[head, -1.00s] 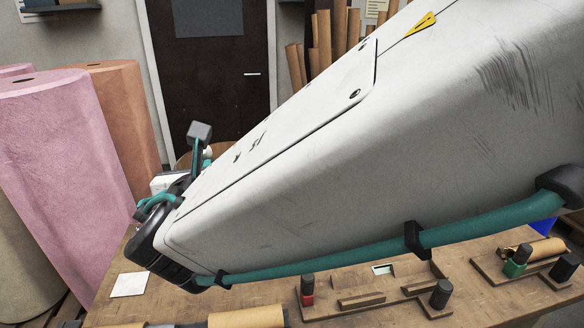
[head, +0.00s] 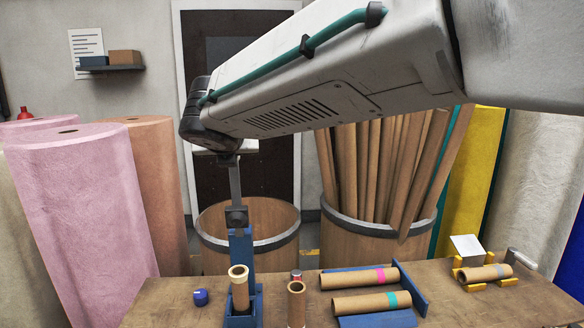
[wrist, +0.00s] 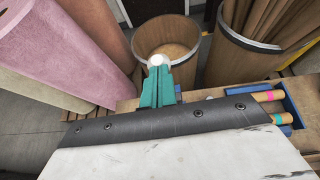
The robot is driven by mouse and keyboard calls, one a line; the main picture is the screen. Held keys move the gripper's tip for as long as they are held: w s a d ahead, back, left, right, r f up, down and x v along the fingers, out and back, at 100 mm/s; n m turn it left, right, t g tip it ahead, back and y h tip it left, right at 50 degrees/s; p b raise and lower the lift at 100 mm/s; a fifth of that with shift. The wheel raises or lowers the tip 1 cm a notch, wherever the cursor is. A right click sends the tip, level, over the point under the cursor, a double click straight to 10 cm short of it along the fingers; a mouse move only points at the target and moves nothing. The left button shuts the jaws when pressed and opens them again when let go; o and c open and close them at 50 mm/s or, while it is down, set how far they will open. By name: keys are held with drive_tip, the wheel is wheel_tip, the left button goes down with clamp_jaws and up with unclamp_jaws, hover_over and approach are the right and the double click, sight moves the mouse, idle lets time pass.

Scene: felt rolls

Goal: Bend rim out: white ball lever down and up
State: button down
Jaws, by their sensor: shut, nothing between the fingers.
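A blue stand (head: 240,248) on the bench holds an upright cardboard tube (head: 240,292) with a pale rim. A grey lever bar (head: 235,185) rises steeply from a dark pivot block (head: 237,218) on the stand; its top end is hidden by my arm in the head view. In the wrist view the white ball (wrist: 158,60) shows just beyond the tips of my gripper (wrist: 158,70). Its teal fingers are shut with nothing between them. I cannot tell whether they touch the ball. My gripper is largely hidden behind my arm in the head view.
A second tube (head: 296,303) stands right of the stand. A blue cap (head: 201,297) lies to the left. A blue rack (head: 377,320) with two tubes is further right. An empty barrel (head: 210,262) and a barrel of tubes (head: 345,229) stand behind the bench (head: 165,290).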

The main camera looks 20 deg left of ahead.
drive_tip(key=shift+w+a+r, duration=0.15)
drive_tip(key=shift+w+a, duration=0.1)
drive_tip(key=shift+w, duration=0.35)
drive_tip(key=shift+w+a+r, duration=0.1)
drive_tip(key=shift+w+a, duration=0.1)
drive_tip(key=shift+w, duration=0.35)
drive_tip(key=shift+w+a+r, duration=0.15)
drive_tip(key=shift+w+a, duration=0.1)
drive_tip(key=shift+w, duration=0.35)
drive_tip(key=shift+s+d+r, duration=0.1)
drive_tip(key=shift+s+d, duration=0.05)
drive_tip(key=shift+s, duration=0.15)
drive_tip(key=s+d+r, duration=0.3)
drive_tip(key=s+r, duration=0.5)
drive_tip(key=r, duration=0.1)
drive_tip(key=shift+d, duration=0.35)
drive_tip(key=shift+s+a, duration=0.1)
idle(0.3)
